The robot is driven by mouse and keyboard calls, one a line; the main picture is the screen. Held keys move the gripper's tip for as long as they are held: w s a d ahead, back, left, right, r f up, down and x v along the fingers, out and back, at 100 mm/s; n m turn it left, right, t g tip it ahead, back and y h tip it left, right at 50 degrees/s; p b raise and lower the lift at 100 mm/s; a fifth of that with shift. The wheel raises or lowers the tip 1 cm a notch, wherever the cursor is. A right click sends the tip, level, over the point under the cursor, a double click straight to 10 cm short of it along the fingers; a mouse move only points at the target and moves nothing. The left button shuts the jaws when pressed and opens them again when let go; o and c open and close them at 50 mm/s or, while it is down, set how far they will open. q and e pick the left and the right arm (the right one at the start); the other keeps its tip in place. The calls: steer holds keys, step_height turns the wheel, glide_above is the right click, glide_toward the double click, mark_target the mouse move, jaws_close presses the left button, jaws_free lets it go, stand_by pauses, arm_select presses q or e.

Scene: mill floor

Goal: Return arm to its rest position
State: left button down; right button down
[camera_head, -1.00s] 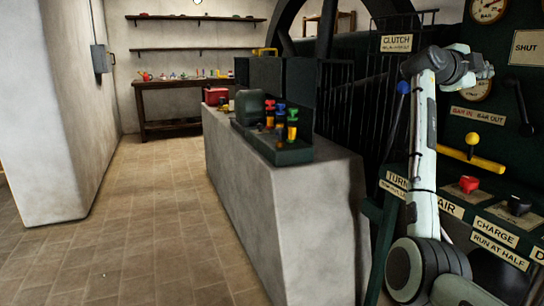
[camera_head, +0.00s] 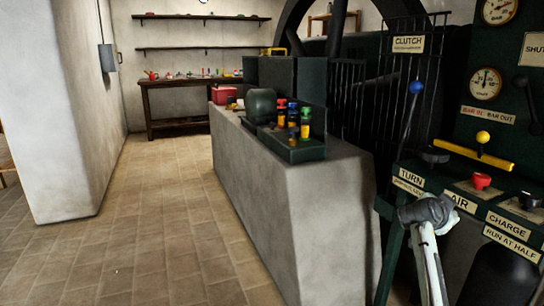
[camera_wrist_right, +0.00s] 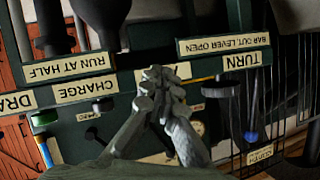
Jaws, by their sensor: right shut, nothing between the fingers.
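My right arm (camera_head: 432,262) comes in at the lower right of the head view, in front of the control panel (camera_head: 415,168), its grey joint (camera_head: 428,210) close to the TURN and AIR labels. My right gripper (camera_wrist_right: 165,78) shows in the right wrist view with its two grey fingers together and empty. In that view the panel's labels appear upside down. The fingers overlap the panel between the CHARGE label (camera_wrist_right: 84,88) and the TURN label (camera_wrist_right: 243,60); I cannot tell how far they are from it. My left gripper is not in view.
The panel carries a red knob (camera_head: 481,181), a yellow lever (camera_head: 473,154) and a blue-topped lever (camera_head: 414,90). A stone counter (camera_head: 290,205) with colored bottles (camera_head: 305,123) stands at the centre. The tiled floor (camera_head: 150,230) on the left is clear.

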steer(key=s+a+f+n+g+y, duration=0.1)
steer(key=s+a+f+n+y, duration=0.2)
steer(key=s+f, duration=0.6)
steer(key=s+a+f+n+g+y, duration=0.15)
steer(key=s+a+f+n, duration=0.35)
steer(key=f, duration=0.8)
arm_select(q)
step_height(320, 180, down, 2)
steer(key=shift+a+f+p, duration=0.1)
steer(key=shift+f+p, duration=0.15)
steer(key=shift+p, duration=0.2)
arm_select(e)
steer(key=s+a+f+n+g+y, duration=0.1)
steer(key=s+a+f+n, duration=0.1)
steer(key=s, duration=0.6)
steer(key=s+a+f+n+g+y, duration=0.1)
steer(key=s+a+f+n+y, duration=0.1)
steer(key=s+f, duration=0.4)
steer(key=s+a+f+n+g+y, duration=0.1)
steer(key=s+a+f+n, duration=0.3)
steer(key=s, duration=0.6)
steer(key=shift+a+f+y, duration=0.4)
steer(key=shift+a+y, duration=0.05)
steer(key=shift+a, duration=0.4)
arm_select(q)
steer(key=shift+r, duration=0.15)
arm_select(e)
steer(key=shift+s, duration=0.1)
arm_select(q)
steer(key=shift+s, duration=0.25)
